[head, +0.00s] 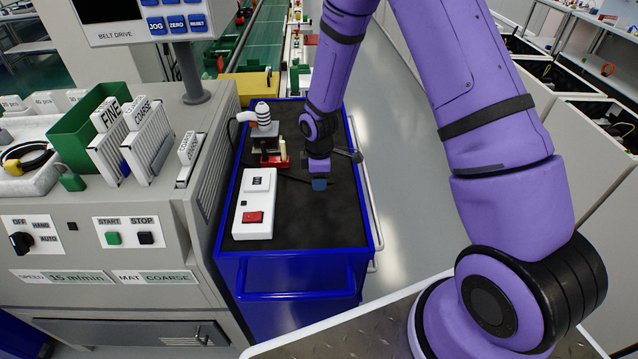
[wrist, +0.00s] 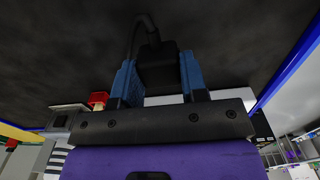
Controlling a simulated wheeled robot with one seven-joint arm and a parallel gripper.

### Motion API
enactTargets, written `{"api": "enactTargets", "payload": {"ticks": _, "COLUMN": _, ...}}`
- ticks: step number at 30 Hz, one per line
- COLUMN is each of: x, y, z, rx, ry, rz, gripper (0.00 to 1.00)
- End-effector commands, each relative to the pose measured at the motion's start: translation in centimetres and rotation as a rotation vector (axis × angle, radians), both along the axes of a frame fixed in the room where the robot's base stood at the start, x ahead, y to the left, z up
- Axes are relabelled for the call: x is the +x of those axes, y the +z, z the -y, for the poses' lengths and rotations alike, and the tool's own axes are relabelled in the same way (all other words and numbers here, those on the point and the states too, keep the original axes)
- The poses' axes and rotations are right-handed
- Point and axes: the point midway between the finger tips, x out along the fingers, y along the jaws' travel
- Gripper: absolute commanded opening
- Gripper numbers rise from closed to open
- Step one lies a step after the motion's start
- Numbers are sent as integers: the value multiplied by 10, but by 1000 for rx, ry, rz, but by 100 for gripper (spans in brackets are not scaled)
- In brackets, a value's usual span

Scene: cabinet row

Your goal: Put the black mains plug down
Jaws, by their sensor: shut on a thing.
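My gripper (head: 320,184) is low over the black mat (head: 310,222) on top of the blue cart, right of a white socket box. In the wrist view its two blue fingers are shut on the black mains plug (wrist: 157,66), one on each side. A dark cord runs up from the plug in that view. In the head view the plug is hidden by the gripper, and a thin dark cord shows to its left. I cannot tell whether the plug touches the mat.
The white socket box (head: 254,216) has a red switch. A device with a striped top (head: 264,128) and a red item (head: 275,160) stand behind it. Blue rails (head: 300,294) edge the cart. A grey machine stands left. The mat's front right is clear.

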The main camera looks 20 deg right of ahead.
Motion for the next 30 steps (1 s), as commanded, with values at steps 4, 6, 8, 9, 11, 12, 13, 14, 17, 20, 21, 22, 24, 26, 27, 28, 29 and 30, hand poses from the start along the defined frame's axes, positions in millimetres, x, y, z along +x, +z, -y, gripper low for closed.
{"api": "enactTargets", "payload": {"ticks": 4, "x": -1, "y": -20, "z": 0, "rx": -1, "ry": 0, "rz": -3, "gripper": 11}}
{"api": "enactTargets", "payload": {"ticks": 6, "x": 0, "y": -22, "z": 0, "rx": -1, "ry": 0, "rz": 0, "gripper": 11}}
{"api": "enactTargets", "payload": {"ticks": 8, "x": 0, "y": -22, "z": 0, "rx": 0, "ry": 0, "rz": 0, "gripper": 11}}
{"api": "enactTargets", "payload": {"ticks": 9, "x": 0, "y": -22, "z": 0, "rx": 0, "ry": 0, "rz": 0, "gripper": 11}}
{"api": "enactTargets", "payload": {"ticks": 11, "x": 0, "y": -22, "z": 0, "rx": 0, "ry": 0, "rz": 0, "gripper": 11}}
{"api": "enactTargets", "payload": {"ticks": 12, "x": 0, "y": -22, "z": 0, "rx": 0, "ry": 0, "rz": 0, "gripper": 11}}
{"api": "enactTargets", "payload": {"ticks": 13, "x": 0, "y": -22, "z": 0, "rx": 0, "ry": 0, "rz": 0, "gripper": 11}}
{"api": "enactTargets", "payload": {"ticks": 14, "x": 0, "y": -23, "z": 0, "rx": -1, "ry": 0, "rz": 0, "gripper": 11}}
{"api": "enactTargets", "payload": {"ticks": 17, "x": 0, "y": -25, "z": 0, "rx": -1, "ry": 0, "rz": 0, "gripper": 11}}
{"api": "enactTargets", "payload": {"ticks": 20, "x": 0, "y": -28, "z": 0, "rx": -1, "ry": 0, "rz": 0, "gripper": 11}}
{"api": "enactTargets", "payload": {"ticks": 21, "x": 0, "y": -29, "z": 0, "rx": -1, "ry": 0, "rz": 0, "gripper": 11}}
{"api": "enactTargets", "payload": {"ticks": 22, "x": 0, "y": -30, "z": 0, "rx": -1, "ry": 0, "rz": 0, "gripper": 11}}
{"api": "enactTargets", "payload": {"ticks": 24, "x": 0, "y": -32, "z": 0, "rx": -1, "ry": 0, "rz": -1, "gripper": 11}}
{"api": "enactTargets", "payload": {"ticks": 26, "x": 0, "y": -33, "z": 0, "rx": -1, "ry": 0, "rz": -1, "gripper": 11}}
{"api": "enactTargets", "payload": {"ticks": 27, "x": 0, "y": -34, "z": 0, "rx": 0, "ry": 0, "rz": 0, "gripper": 11}}
{"api": "enactTargets", "payload": {"ticks": 28, "x": 0, "y": -34, "z": 0, "rx": 0, "ry": 0, "rz": 0, "gripper": 11}}
{"api": "enactTargets", "payload": {"ticks": 29, "x": 0, "y": -34, "z": 0, "rx": 0, "ry": 0, "rz": 0, "gripper": 47}}
{"api": "enactTargets", "payload": {"ticks": 30, "x": 0, "y": -34, "z": 0, "rx": 0, "ry": 0, "rz": 0, "gripper": 56}}
